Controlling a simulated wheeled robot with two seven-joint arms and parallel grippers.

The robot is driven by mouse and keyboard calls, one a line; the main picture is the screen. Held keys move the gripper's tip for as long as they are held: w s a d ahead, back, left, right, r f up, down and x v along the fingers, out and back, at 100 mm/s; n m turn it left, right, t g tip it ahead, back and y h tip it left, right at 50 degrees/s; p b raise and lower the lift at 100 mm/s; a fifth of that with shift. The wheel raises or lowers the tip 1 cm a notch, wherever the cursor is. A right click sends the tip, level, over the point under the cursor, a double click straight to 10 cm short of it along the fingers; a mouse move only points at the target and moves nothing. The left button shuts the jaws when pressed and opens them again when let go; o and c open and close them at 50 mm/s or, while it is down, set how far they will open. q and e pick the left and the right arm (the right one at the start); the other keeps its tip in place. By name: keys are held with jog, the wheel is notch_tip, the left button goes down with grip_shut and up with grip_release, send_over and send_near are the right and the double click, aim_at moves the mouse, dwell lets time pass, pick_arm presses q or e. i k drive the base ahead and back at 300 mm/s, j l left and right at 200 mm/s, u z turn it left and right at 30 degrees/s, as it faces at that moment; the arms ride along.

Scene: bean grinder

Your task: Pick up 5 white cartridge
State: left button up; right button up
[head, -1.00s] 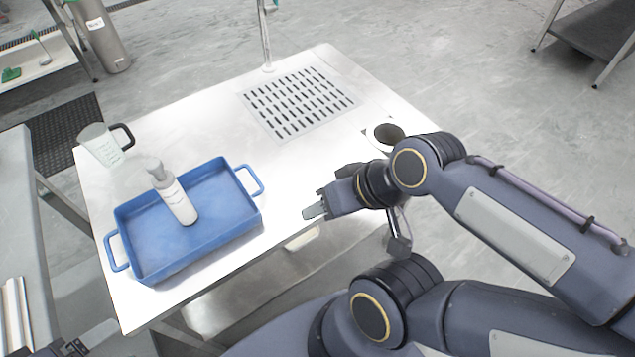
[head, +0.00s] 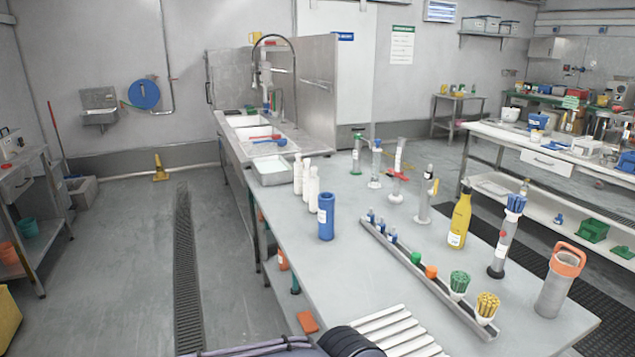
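Three slim white bottles (head: 313,192) stand upright in a row farther back, beside a blue cylinder (head: 326,216). I cannot tell for sure which of these are the white cartridges. Neither of my grippers is in view. Only a dark part of my arm shows at the bottom edge, near the white cylinders.
A rail (head: 425,275) with small colored brushes and caps runs across the table. A yellow bottle (head: 460,220), a grey cylinder with a blue brush top (head: 505,240) and an orange-rimmed jug (head: 560,282) stand to the right. Clear tabletop lies left of the rail.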

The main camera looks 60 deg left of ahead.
aim_at(307, 173)
jog(key=u, duration=2.25)
jog(key=i+j+u, duration=0.25)
jog(key=i+u, duration=0.15)
jog(key=i+j+u, duration=0.15)
jog(key=i+u, duration=0.25)
jog(key=i, duration=0.15)
jog(key=i+z, duration=0.1)
jog(key=i, duration=0.3)
jog(key=i+j+z, duration=0.1)
jog(key=i, duration=0.3)
jog(key=i+j+z, duration=0.1)
jog(key=i, duration=0.3)
jog(key=j, duration=0.1)
